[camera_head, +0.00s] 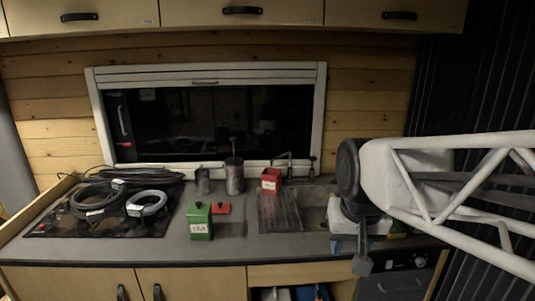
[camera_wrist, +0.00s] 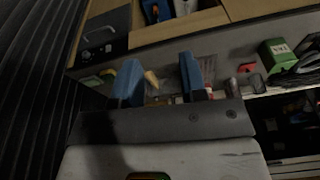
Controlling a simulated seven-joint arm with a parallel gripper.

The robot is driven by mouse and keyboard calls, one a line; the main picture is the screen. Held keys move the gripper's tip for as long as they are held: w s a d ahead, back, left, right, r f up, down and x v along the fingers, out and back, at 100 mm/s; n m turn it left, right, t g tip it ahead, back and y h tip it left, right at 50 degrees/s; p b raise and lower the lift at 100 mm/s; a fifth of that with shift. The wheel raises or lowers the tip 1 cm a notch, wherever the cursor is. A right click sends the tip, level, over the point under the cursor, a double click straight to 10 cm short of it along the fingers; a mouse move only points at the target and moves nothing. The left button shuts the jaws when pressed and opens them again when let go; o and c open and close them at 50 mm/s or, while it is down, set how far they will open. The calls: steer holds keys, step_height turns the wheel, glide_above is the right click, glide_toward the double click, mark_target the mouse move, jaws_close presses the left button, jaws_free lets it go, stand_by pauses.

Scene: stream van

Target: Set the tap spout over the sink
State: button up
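The metal sink (camera_head: 280,214) is set in the grey counter, right of centre in the head view; my arm covers the area to its right. A thin dark tap (camera_head: 285,158) stands behind the sink, below the window; it is small, and I cannot tell exactly where its spout points. My gripper (camera_head: 350,250) hangs over the counter right of the sink, near the front edge. In the wrist view my gripper (camera_wrist: 160,78) has two blue fingers set apart. A small tan thing (camera_wrist: 152,80) shows between them, and I cannot tell what it is. No held object is visible.
A red tin (camera_head: 271,181) stands at the sink's back left. A green tea box (camera_head: 200,221), a red lid-like piece (camera_head: 221,208) and two dark canisters (camera_head: 235,176) stand left of it. Coiled cables (camera_head: 97,201) lie on the hob. Upper cabinets (camera_head: 240,12) hang above.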

steer(key=w+r+m, duration=0.1)
steer(key=w+r, duration=0.2)
steer(key=w, duration=0.5)
steer(key=w+r+m, duration=0.1)
steer(key=w+r, duration=0.2)
steer(key=w, duration=0.6)
steer(key=m+g+y, duration=0.1)
steer(key=m+y, duration=0.1)
steer(key=m, duration=0.4)
glide_above(281, 156)
steer(key=s+d, duration=0.1)
steer(key=s+d+x, duration=0.1)
steer(key=x, duration=0.6)
steer(key=shift+d+f, duration=0.1)
steer(key=shift+f, duration=0.3)
steer(key=shift+x, duration=3.85)
steer(key=shift+d, duration=0.1)
steer(key=shift+c, duration=0.5)
jaws_close()
